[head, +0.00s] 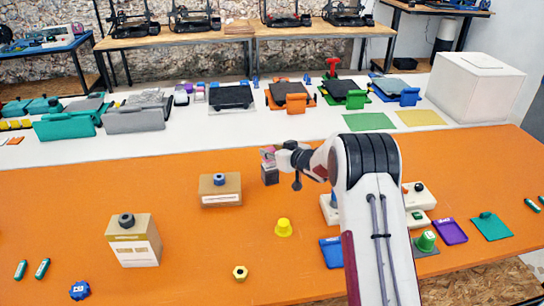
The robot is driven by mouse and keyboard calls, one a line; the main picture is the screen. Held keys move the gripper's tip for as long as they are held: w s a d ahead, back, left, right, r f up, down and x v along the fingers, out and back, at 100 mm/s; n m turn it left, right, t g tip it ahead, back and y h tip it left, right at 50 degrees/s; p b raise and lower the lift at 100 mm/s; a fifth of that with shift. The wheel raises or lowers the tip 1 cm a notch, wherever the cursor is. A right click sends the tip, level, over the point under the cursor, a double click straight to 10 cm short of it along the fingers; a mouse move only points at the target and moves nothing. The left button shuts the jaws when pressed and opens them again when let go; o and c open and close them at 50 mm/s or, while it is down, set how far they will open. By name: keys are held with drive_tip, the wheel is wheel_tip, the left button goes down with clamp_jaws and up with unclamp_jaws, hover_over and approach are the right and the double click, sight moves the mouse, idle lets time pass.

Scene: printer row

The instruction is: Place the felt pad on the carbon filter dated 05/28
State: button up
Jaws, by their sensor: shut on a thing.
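My gripper (272,155) is above the orange table, left of my forearm, and is shut on a small pinkish-grey piece (267,154), which looks like the felt pad. A small dark grey block (270,176) with a pinkish top edge shows directly below the fingertips. It may be a carbon filter, and I cannot tell whether the held piece touches it. No date is readable on it.
A yellow knob-like piece (283,228), a yellow nut (240,272) and a blue piece (80,290) lie on the orange table (190,275). Right of my arm are a purple tray (451,232) and a green plate (492,228). Printer parts line the white table behind.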

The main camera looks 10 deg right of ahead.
drive_tip(key=shift+f, duration=1.05)
drive_tip(key=shift+f, duration=0.15)
drive_tip(key=o, duration=1.1)
drive_tip(key=shift+r, duration=0.2)
drive_tip(key=shift+s+d+r, duration=0.15)
drive_tip(key=shift+s+d, duration=0.05)
drive_tip(key=shift+s, duration=0.1)
drive_tip(key=v, duration=1.1)
drive_tip(key=shift+s, duration=0.15)
